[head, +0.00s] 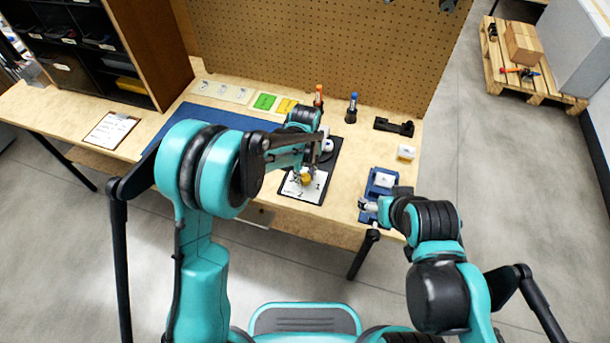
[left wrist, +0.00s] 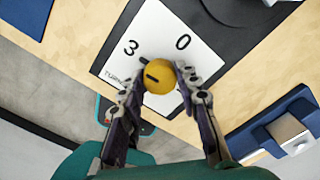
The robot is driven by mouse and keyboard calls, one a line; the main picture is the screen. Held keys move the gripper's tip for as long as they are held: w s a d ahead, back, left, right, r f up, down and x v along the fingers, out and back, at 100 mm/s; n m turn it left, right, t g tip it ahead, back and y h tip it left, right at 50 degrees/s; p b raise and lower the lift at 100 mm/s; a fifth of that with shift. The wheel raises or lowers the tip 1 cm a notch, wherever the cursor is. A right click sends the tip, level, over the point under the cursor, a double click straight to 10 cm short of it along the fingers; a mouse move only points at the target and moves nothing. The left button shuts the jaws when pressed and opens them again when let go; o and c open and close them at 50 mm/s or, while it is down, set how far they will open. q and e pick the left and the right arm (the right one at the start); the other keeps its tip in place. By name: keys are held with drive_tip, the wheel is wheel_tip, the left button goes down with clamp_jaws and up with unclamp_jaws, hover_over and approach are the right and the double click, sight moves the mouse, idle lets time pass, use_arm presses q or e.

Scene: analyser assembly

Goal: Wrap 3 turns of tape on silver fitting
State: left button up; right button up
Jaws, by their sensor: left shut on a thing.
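My left gripper (head: 306,170) is shut on a round yellow knob (left wrist: 158,75) with a black mark on top. The knob stands on a white card (left wrist: 118,58) printed with the numbers 3 and 0 and the word "TURNS"; in the head view the gripper partly covers it. A blue fixture (head: 371,190) at the right of the table holds a pale grey block; the block's silver-looking face (left wrist: 287,130) shows in the left wrist view. I cannot tell if it is the silver fitting. My right gripper (head: 369,205) is at this fixture's front edge, its fingers too small to read.
A black mat (head: 331,157) lies under the card. Orange-topped (head: 318,96) and blue (head: 352,108) bottles, a black bracket (head: 394,127) and a white block (head: 406,153) stand near the pegboard (head: 330,50). A clipboard (head: 110,130) lies left. The right front table edge is close.

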sight(305, 177)
use_arm(q)
drive_tip(key=shift+m, duration=0.6)
drive_tip(key=o, duration=1.2)
drive_tip(key=shift+c, duration=0.2)
wheel_tip(305, 177, up, 12)
